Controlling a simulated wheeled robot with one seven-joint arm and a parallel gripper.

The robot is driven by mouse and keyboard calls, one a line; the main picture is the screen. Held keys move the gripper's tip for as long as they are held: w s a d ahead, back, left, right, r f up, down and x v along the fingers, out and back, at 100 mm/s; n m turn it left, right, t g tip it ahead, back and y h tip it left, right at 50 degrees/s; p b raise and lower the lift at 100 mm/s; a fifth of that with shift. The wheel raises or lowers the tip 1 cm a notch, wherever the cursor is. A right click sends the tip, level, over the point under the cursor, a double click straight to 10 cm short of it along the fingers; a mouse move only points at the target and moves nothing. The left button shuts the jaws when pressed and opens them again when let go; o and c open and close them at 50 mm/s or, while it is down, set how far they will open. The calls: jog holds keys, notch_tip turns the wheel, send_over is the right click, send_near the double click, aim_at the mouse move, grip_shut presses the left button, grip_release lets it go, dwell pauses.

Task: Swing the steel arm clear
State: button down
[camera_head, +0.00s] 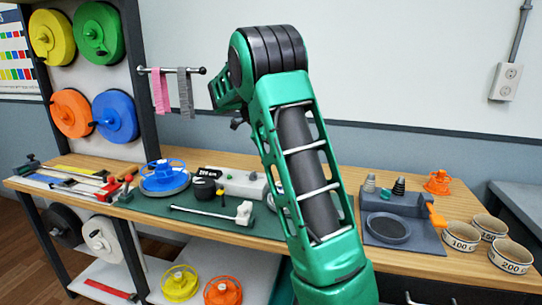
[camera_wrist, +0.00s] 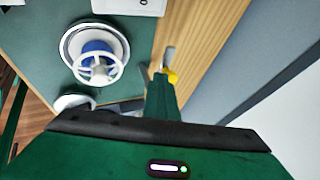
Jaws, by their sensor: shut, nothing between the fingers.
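A thin steel arm (camera_head: 172,70) sticks out level to the right from the dark post of the rack in the head view. A pink strap (camera_head: 160,92) and a grey strap (camera_head: 185,94) hang from it. It ends in a dark knob. I cannot make it out in the wrist view. My gripper (camera_wrist: 163,85) is shut and empty, pointing down over the bench in the wrist view. In the head view it is mostly hidden behind my green arm links, to the right of the steel arm and apart from it.
A thin rod on a white block (camera_head: 243,213) lies near the front edge. Cups (camera_head: 462,237) stand at the right. The rack holds coloured discs (camera_head: 98,33).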

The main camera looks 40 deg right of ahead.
jog(key=shift+w+d, duration=0.15)
dwell(0.4)
jog(key=s+a+f+v, duration=0.1)
jog(key=a+v, duration=0.1)
jog(key=v, duration=1)
jog(key=shift+a, duration=0.3)
